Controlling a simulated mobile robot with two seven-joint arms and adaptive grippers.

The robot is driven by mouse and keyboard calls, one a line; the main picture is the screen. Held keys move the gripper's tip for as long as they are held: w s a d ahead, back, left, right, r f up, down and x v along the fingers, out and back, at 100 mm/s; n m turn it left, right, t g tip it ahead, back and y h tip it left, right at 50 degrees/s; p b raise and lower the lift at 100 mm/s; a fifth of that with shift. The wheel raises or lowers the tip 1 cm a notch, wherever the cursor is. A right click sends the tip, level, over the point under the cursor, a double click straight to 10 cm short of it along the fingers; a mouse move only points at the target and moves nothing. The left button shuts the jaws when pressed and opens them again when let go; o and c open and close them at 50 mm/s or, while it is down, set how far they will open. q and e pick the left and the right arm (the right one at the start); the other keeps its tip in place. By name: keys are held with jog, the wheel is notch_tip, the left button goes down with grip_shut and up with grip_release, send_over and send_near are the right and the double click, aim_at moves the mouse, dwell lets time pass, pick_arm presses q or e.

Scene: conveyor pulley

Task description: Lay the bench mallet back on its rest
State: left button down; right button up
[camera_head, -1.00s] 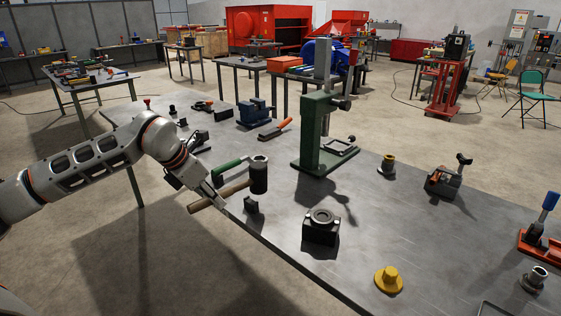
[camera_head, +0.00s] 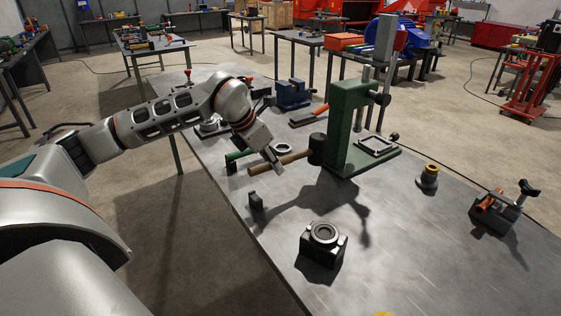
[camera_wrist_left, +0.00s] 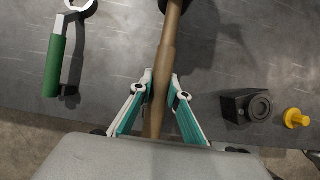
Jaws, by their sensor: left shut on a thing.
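The bench mallet has a wooden handle (camera_head: 282,161) and a dark head (camera_head: 317,149). My left gripper (camera_head: 273,163) is shut on the handle and holds the mallet above the bench, with the head towards the green press. In the left wrist view the handle (camera_wrist_left: 169,45) runs up between the fingertips (camera_wrist_left: 163,84), and the head is mostly cut off at the top edge. My right gripper is not in view.
The green press (camera_head: 352,130) stands close beyond the mallet head. A green-handled ring tool (camera_wrist_left: 57,62) lies left of the mallet in the wrist view. A dark block with a ring (camera_head: 323,244) sits nearer. The bench (camera_head: 400,265) is clear at front right.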

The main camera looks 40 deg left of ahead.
pick_arm(q)
jog(key=shift+a+r, duration=0.1)
dwell(0.3)
jog(key=shift+s+f+b, duration=0.1)
jog(key=shift+f+b, duration=0.1)
jog(key=shift+b, duration=0.3)
notch_tip(320, 180, down, 4)
jog(key=shift+f+b, duration=0.15)
jog(key=shift+b, duration=1.05)
jog(key=shift+f+b, duration=0.3)
jog(key=shift+f, duration=0.25)
